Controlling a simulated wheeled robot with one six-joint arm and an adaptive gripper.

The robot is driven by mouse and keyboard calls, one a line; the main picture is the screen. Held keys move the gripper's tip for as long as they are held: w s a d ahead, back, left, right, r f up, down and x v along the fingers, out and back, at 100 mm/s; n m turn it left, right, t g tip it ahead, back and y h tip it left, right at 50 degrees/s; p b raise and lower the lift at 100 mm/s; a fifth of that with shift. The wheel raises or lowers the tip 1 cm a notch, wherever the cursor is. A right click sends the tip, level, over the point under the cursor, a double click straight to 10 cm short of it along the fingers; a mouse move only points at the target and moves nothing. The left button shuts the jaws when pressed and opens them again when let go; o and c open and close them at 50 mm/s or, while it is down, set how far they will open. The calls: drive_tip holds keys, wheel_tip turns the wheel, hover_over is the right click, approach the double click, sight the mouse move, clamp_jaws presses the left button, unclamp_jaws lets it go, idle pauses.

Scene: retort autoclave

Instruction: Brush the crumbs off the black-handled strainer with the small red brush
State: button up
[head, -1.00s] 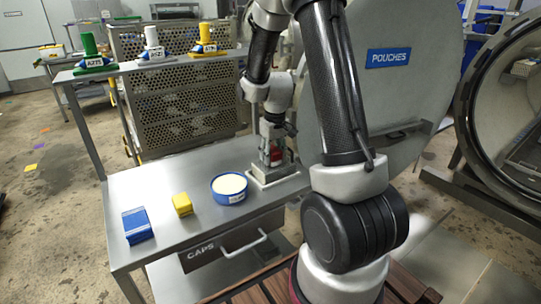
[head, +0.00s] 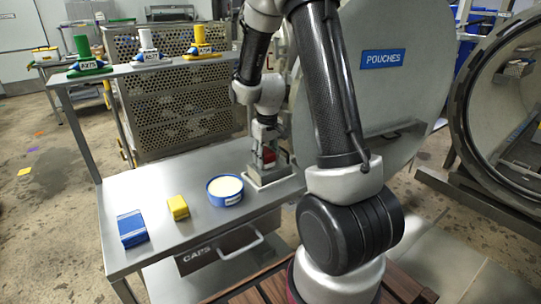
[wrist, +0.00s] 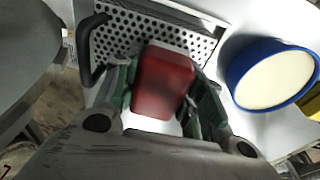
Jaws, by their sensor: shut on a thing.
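My gripper (wrist: 158,100) is shut on the small red brush (wrist: 163,80), which hangs between its green-edged fingers. In the head view my gripper (head: 265,148) and the red of the brush (head: 269,157) are above the strainer (head: 268,180) at the table's right end. In the wrist view the strainer is a perforated metal plate (wrist: 118,38) with a black handle (wrist: 88,48) at its left. The brush covers part of the plate. I cannot tell whether the bristles touch it, and I cannot make out crumbs.
A blue round tub with cream-coloured contents (head: 225,190) stands left of the strainer. A yellow block (head: 178,207) and a blue box (head: 132,228) lie farther left. A shelf with several coloured bottles (head: 148,57) stands behind. The big round door (head: 400,100) is close on the right.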

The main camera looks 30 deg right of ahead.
sight(265, 151)
drive_tip(key=shift+a, duration=0.15)
drive_tip(key=shift+r, duration=3)
drive_tip(key=shift+r, duration=0.1)
drive_tip(key=shift+r, duration=1.45)
